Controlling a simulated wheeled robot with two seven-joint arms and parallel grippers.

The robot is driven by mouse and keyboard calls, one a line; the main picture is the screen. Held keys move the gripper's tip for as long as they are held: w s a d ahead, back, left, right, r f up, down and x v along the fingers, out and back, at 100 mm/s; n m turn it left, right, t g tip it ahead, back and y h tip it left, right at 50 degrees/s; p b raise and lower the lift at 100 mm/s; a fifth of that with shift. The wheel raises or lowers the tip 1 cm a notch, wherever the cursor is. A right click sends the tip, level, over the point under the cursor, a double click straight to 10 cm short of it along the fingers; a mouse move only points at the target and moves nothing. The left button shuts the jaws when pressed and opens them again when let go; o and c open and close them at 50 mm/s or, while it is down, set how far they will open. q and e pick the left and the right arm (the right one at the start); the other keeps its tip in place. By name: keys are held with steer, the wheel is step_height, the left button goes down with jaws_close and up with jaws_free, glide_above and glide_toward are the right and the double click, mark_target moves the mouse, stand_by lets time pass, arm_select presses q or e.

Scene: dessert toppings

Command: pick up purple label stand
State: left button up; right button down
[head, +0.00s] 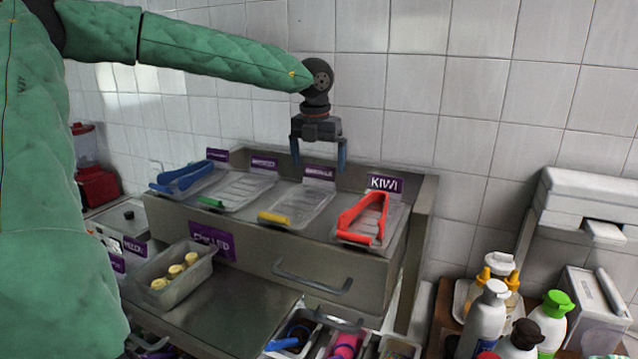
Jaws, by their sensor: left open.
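Several purple label stands stand along the back of the metal counter unit: one at the far left (217,154), one beside it (264,162), one in the middle (319,173) and one reading KIWI (385,183) at the right. A larger purple CHILLED label (212,240) is on the unit's front. My left gripper (318,166) points down, open and empty, its blue fingertips apart. In the picture the fingertips lie either side of the middle label, just above it; I cannot tell the exact depth. My right gripper is not in view.
Clear trays hold tongs: blue (183,177), green-tipped, yellow-tipped (274,218) and red (363,219). A metal tray with yellow pieces (160,298) sits lower left. A tiled wall rises close behind. Bottles (483,322) crowd the lower right.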

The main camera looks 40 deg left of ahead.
mark_target(319, 172)
arm_select(q)
steer(key=f, duration=0.4)
steer(key=shift+w+f, duration=0.15)
steer(key=shift+w, duration=0.1)
steer(key=shift+a+f, duration=0.1)
steer(key=shift+f, duration=0.2)
steer(key=shift+r, duration=0.1)
steer(key=shift+c, duration=0.9)
steer(key=c, duration=0.9)
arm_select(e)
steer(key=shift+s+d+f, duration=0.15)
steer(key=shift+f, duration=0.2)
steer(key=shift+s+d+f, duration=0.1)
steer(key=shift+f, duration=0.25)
